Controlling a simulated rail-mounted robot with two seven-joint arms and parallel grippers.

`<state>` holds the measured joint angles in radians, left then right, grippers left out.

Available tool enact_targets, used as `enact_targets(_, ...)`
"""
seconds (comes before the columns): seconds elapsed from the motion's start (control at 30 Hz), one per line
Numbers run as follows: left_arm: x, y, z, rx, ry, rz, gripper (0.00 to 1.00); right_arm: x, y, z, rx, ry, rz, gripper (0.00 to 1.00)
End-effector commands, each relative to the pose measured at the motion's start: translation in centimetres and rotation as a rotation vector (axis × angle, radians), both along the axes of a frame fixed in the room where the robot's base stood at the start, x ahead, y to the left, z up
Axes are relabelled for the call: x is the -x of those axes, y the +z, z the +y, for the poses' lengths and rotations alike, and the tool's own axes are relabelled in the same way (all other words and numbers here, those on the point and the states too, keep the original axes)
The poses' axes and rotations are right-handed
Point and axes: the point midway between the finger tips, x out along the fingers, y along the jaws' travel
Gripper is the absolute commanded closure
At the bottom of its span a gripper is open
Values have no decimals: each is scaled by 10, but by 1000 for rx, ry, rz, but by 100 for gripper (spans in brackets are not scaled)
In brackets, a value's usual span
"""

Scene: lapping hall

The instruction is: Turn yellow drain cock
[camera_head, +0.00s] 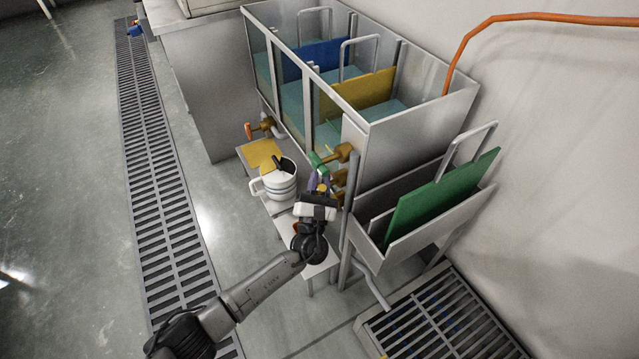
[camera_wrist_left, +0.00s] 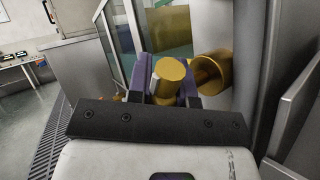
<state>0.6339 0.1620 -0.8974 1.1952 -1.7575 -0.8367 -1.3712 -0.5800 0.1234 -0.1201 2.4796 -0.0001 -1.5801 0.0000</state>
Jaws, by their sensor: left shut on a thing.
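The yellow drain cock is at the front of the metal tank, below the cock with a green handle (camera_head: 315,161). Its brass body (camera_head: 340,179) is partly hidden behind my left gripper in the head view. My left gripper (camera_head: 320,186) reaches it from the front. In the left wrist view its purple fingers (camera_wrist_left: 165,80) are shut on the yellow handle (camera_wrist_left: 171,70), a short cylinder between them. The brass body (camera_wrist_left: 212,73) shows just right of the fingers. How far the handle is turned I cannot tell. My right gripper is in neither view.
A white jug (camera_head: 281,181) stands on a low stand left of my gripper, near a yellow plate (camera_head: 262,154). An orange-handled cock (camera_head: 249,131) is farther back. A metal trough (camera_head: 398,247) with a green board (camera_head: 440,200) is at the right. A floor grating (camera_head: 160,200) runs at the left.

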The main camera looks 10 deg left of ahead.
Motion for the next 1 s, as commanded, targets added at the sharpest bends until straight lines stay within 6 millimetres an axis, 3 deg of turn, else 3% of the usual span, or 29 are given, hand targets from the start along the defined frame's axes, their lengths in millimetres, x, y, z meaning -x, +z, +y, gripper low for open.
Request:
enact_targets(0.3,0,-1,0,-2,1,1,100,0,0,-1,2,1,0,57)
enact_targets(0.33,0,-1,0,-2,1,1,77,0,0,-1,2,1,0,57)
enact_targets(0.57,0,0,0,-1,1,1,55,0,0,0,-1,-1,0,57)
enact_targets(0.83,1,-1,0,-1,1,1,55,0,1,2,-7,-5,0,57)
enact_targets(1.0,16,-7,1,0,1,4,55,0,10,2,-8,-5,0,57)
